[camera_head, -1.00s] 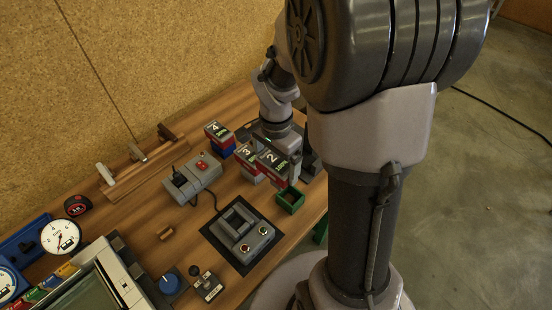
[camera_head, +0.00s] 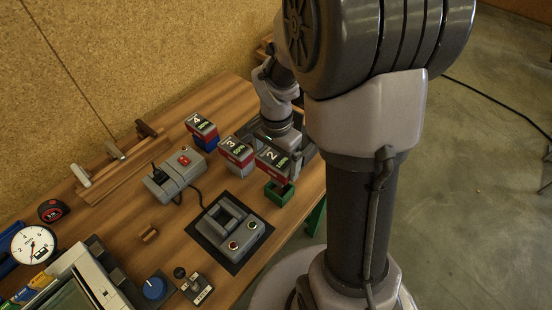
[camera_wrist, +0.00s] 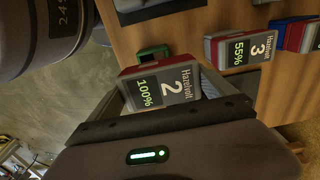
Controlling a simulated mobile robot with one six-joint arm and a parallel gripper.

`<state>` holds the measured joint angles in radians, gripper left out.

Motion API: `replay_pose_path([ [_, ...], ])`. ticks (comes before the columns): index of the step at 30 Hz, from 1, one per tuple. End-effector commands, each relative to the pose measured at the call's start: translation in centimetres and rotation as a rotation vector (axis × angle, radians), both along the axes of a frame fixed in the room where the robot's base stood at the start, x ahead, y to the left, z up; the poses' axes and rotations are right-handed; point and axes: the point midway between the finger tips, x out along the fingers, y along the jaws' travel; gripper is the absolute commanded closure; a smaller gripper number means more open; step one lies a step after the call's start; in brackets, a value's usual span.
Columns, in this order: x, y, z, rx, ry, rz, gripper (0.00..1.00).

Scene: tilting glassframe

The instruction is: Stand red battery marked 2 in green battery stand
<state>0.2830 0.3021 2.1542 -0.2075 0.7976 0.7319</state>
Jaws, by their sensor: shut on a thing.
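The red battery marked 2 (camera_head: 273,160) has a dark grey face with "100%" on it. My gripper (camera_wrist: 165,95) is shut on it in the wrist view, where the battery (camera_wrist: 160,84) sits between the fingers. The green battery stand (camera_head: 279,193) is a small open box near the table's front right edge. In the head view the battery is just behind and above the stand. In the wrist view the stand (camera_wrist: 153,52) shows partly behind the battery, its lower part hidden. I cannot tell the exact gap between them.
Battery 3 (camera_head: 237,152) is close to the left of battery 2, and battery 4 (camera_head: 202,131) on a blue base is farther left. A grey device with two buttons (camera_head: 233,229) on a black mat lies left of the green stand. The table edge is close on the right.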

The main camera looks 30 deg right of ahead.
Motion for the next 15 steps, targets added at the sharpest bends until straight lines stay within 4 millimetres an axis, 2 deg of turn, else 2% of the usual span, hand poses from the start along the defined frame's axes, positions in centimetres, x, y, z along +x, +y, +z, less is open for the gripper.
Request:
replay_pose_path([
  [1,0.01,0.0,-1.11,0.0,0.0,0.0,0.62],
  [4,0.01,-0.01,-1.82,0.0,0.0,0.0,0.62],
  [15,0.04,-0.02,-1.76,-0.001,-0.001,0.0,0.62],
])
